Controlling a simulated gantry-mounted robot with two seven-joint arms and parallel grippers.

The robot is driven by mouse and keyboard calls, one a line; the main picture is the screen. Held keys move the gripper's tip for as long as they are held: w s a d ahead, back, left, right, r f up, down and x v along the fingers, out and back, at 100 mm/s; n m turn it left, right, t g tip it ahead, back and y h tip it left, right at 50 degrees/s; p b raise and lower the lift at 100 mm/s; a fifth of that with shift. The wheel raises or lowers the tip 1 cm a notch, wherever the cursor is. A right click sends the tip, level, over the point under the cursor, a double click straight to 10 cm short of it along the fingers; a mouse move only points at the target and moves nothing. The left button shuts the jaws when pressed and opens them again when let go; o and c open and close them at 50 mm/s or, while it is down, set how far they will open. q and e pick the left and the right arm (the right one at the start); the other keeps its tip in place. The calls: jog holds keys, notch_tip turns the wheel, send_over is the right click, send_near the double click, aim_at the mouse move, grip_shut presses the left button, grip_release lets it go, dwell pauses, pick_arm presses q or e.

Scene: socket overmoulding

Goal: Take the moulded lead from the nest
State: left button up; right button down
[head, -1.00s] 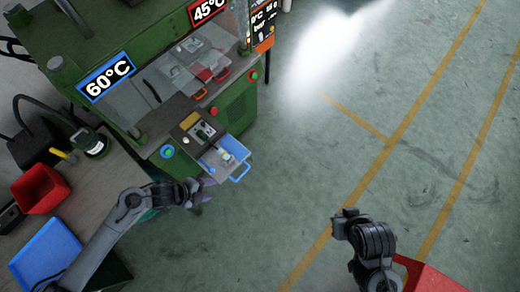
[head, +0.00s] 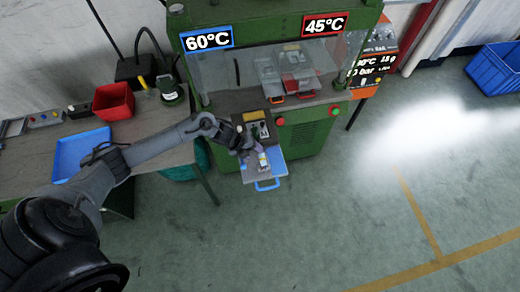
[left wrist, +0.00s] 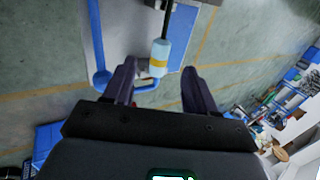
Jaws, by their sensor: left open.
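The moulded lead (left wrist: 160,57) shows in the left wrist view as a pale blue cylinder with a yellow band and a dark cable running up from it. It lies over the nest's grey plate (left wrist: 122,35) with blue edging. In the head view the nest (head: 277,163) is pulled out at the front of the green press, its blue handle outward. My left gripper (left wrist: 159,76) is open. Its two dark fingers point toward the lead, one on either side of its lower end, without visible contact. In the head view it is at the nest's left side (head: 246,148). My right gripper is not in view.
The green press (head: 305,130) has signs reading 60°C and 45°C. A bench on the left carries a red bin (head: 113,101) and a blue tray (head: 80,152). A second tray with red handles (head: 288,85) is inside the press. Open floor lies in front and right.

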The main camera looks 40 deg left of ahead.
aim_at(261, 158)
pick_arm(q)
jog(key=x, duration=0.5)
jog(key=shift+s+d, duration=0.15)
jog(key=shift+d, duration=0.15)
jog(key=shift+w+d+f, duration=0.1)
jog(key=shift+w+f, duration=0.1)
jog(key=shift+f, duration=0.15)
jog(key=c, duration=1)
grip_shut()
jog(key=shift+r, duration=0.15)
